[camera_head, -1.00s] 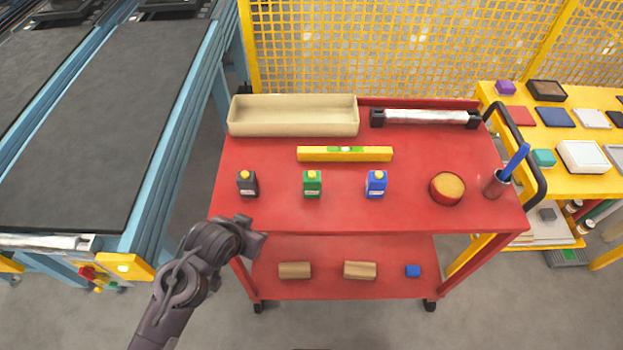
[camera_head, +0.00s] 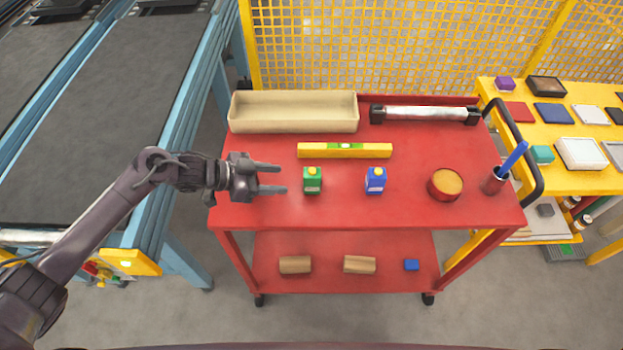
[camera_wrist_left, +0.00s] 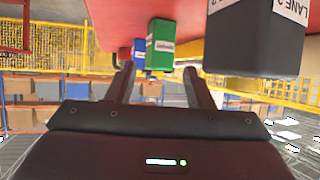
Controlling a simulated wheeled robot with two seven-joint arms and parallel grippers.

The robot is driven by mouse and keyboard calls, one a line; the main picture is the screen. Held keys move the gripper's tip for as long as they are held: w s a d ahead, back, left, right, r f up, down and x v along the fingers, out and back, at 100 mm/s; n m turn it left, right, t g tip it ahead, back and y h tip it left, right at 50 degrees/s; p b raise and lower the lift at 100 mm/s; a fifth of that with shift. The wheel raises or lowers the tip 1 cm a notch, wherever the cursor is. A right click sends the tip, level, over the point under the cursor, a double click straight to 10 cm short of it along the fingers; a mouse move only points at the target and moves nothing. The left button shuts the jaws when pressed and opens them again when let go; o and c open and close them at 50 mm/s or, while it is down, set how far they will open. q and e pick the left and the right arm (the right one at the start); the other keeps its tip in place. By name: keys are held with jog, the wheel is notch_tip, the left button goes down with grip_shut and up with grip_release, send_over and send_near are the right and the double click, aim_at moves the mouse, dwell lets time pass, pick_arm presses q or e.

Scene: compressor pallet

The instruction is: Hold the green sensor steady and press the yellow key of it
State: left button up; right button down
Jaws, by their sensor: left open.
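The green sensor (camera_head: 312,182) stands upright on the red cart's top, its yellow key (camera_head: 312,171) facing up. My left gripper (camera_head: 283,178) is open and empty, reaching in from the left. Its fingertips point at the green sensor, a short gap to its left. The left wrist view appears upside down; there the green sensor (camera_wrist_left: 162,46) shows beyond the open fingers (camera_wrist_left: 158,72). The black sensor (camera_wrist_left: 255,38) is close beside the gripper there, but my gripper hides it in the head view. My right gripper is not in view.
A blue sensor (camera_head: 376,182) stands right of the green one. A yellow level (camera_head: 345,151) lies behind them, with a beige tray (camera_head: 293,127) further back. A round red-rimmed container (camera_head: 445,186) and a pen cup (camera_head: 494,183) stand at the right.

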aim_at(308, 181)
pick_arm(q)
jog(key=b+x, duration=0.5)
jog(key=x, duration=0.3)
jog(key=shift+d+f, duration=0.15)
jog(key=shift+d, duration=0.05)
jog(key=shift+w+d+f+b, duration=0.25)
jog(key=shift+d+b, duration=0.25)
jog(key=shift+d, duration=0.15)
jog(key=c, duration=0.6)
